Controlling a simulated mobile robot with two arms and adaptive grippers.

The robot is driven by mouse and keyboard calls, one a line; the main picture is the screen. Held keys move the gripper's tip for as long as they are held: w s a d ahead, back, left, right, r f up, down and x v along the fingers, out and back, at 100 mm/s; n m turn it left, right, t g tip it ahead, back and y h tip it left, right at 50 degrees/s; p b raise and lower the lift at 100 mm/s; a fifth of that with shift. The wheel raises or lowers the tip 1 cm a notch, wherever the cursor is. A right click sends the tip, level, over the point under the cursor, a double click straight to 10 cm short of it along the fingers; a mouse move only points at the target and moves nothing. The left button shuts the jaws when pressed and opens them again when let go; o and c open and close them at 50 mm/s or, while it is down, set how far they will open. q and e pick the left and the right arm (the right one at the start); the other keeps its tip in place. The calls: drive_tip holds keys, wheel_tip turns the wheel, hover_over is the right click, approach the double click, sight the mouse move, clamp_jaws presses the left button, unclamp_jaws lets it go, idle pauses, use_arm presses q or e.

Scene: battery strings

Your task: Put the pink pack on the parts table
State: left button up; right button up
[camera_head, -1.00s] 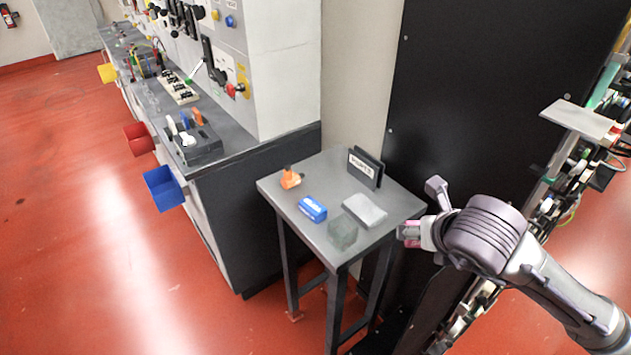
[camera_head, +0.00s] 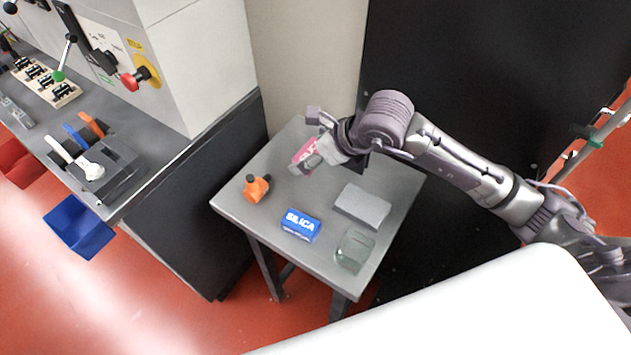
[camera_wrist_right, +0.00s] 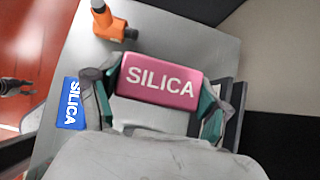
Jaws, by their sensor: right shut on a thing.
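The pink pack (camera_head: 305,154), lettered SILICA in the right wrist view (camera_wrist_right: 158,82), is between the fingers of my right gripper (camera_head: 318,150). The gripper is shut on it, with one green-padded finger at each end of the pack in the wrist view. In the head view the pack is over the back part of the grey parts table (camera_head: 327,248). I cannot tell whether it touches the tabletop. My left gripper is not in view.
On the table are an orange part (camera_head: 256,189), a blue SILICA pack (camera_head: 300,225), a grey block (camera_head: 362,206) and a clear greenish block (camera_head: 354,250). A workbench (camera_head: 130,200) stands to the left. A black panel (camera_head: 470,80) rises behind.

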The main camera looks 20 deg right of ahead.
sight(305, 183)
drive_tip(key=f, duration=0.4)
drive_tip(key=shift+s+p, duration=0.4)
drive_tip(key=shift+f, duration=0.35)
wheel_tip(305, 183, down, 3)
drive_tip(key=shift+w+f+p, duration=0.15)
drive_tip(key=shift+p, duration=0.25)
drive_tip(key=shift+f, duration=0.15)
drive_tip(key=o, duration=0.7)
drive_tip(key=shift+f, duration=0.2)
drive_tip(key=o, duration=0.4)
drive_tip(key=shift+r, duration=0.1)
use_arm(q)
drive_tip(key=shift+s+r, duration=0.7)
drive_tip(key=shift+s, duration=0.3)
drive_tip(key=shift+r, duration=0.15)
use_arm(e)
drive_tip(key=shift+r, duration=0.1)
